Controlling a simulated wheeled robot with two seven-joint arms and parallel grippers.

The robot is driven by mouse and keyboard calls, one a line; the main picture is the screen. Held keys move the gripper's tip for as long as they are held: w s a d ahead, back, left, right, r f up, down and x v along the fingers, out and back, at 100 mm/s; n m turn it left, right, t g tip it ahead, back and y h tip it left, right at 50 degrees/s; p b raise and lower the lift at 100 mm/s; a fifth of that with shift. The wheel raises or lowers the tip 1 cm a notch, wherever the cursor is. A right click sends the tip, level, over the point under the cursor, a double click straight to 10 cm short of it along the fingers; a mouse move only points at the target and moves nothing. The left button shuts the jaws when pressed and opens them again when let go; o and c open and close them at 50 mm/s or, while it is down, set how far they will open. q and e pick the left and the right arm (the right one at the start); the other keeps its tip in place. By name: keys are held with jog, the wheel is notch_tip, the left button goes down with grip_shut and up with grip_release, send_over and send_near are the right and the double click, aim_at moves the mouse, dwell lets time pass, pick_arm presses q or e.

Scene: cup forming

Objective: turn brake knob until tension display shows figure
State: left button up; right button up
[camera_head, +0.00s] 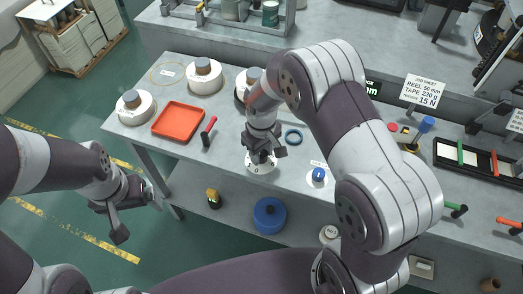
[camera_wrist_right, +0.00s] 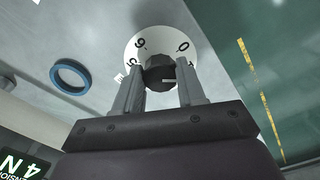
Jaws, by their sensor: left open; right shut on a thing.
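The dark brake knob (camera_wrist_right: 168,76) sits on a white round dial (camera_wrist_right: 150,45) with black numbers. My right gripper (camera_wrist_right: 166,92) is shut on the knob, one finger on each side. In the head view my right gripper (camera_head: 262,155) hides most of the knob, and the dial's rim (camera_head: 261,168) shows below it. The tension display (camera_wrist_right: 25,160) is cut off at the wrist view's lower left; upside down, it shows 4 N. The job sheet (camera_head: 422,92) reads 15 N. My left gripper (camera_head: 130,207) is open and empty, off the bench's left front.
A red tray (camera_head: 178,121), a red-handled tool (camera_head: 209,131) and white reels (camera_head: 205,78) lie on the left of the bench. A blue drum (camera_head: 269,215) stands on the lower shelf.

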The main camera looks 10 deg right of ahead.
jog(key=m+p, duration=0.1)
jog(key=m, duration=0.1)
jog(key=shift+r+m, duration=0.15)
jog(key=shift+m, duration=0.25)
jog(key=m+p, duration=0.1)
jog(key=m, duration=0.1)
jog(key=shift+a+m, duration=0.1)
jog(key=shift+m, duration=0.3)
jog(key=m+p, duration=0.1)
jog(key=m, duration=0.4)
jog(key=shift+w+m, duration=0.1)
jog(key=shift+m, duration=0.3)
jog(key=o, duration=1.1)
jog(key=shift+c, duration=0.2)
